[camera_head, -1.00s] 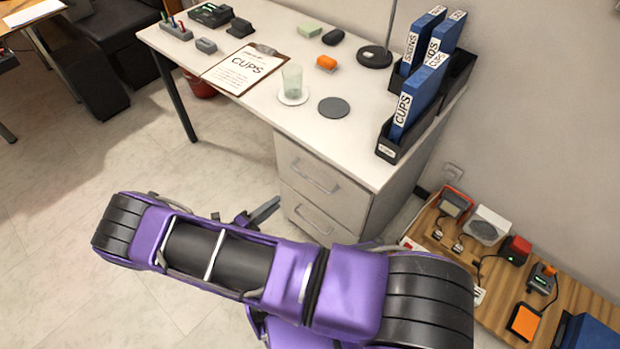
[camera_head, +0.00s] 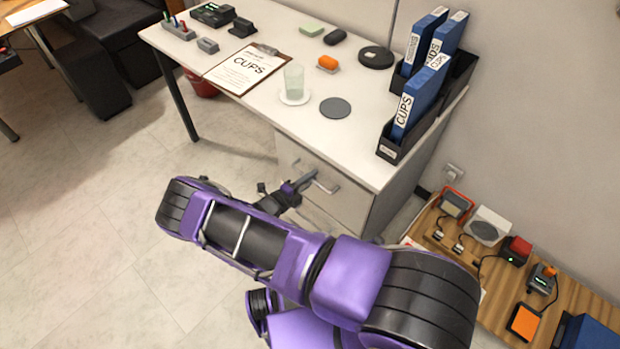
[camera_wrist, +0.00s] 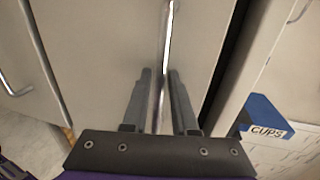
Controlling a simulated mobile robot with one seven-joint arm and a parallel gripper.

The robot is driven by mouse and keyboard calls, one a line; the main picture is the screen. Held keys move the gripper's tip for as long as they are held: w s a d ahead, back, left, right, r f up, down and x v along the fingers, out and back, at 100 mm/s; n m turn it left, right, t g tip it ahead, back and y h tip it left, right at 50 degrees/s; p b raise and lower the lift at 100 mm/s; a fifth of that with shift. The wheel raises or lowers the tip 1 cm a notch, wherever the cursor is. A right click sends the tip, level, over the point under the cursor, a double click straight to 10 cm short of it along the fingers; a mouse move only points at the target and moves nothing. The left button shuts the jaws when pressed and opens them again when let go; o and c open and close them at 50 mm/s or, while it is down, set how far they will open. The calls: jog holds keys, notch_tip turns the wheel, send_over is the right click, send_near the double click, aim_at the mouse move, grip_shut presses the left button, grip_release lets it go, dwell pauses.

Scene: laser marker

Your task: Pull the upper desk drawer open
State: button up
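The upper drawer (camera_head: 353,198) is a pale front in the white desk's pedestal and looks closed. Its metal bar handle (camera_head: 326,186) stands out from the front. My gripper (camera_head: 304,184) is at the left part of this handle, pointing at the drawer front. In the wrist view the drawer front (camera_wrist: 100,45) fills the middle, and the bright handle (camera_wrist: 169,25) runs down between my two dark fingers (camera_wrist: 159,78). The fingers are apart, one on each side of the bar, with a narrow gap. The lower drawer is mostly hidden by my arm in the head view.
The desk top (camera_head: 235,105) holds a clipboard (camera_head: 245,70), a glass (camera_head: 293,82), a grey disc (camera_head: 335,108) and blue binders (camera_head: 420,95) in black holders. A low wooden bench (camera_head: 490,290) with devices stands at right.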

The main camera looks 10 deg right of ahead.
grip_shut()
dwell(1.4)
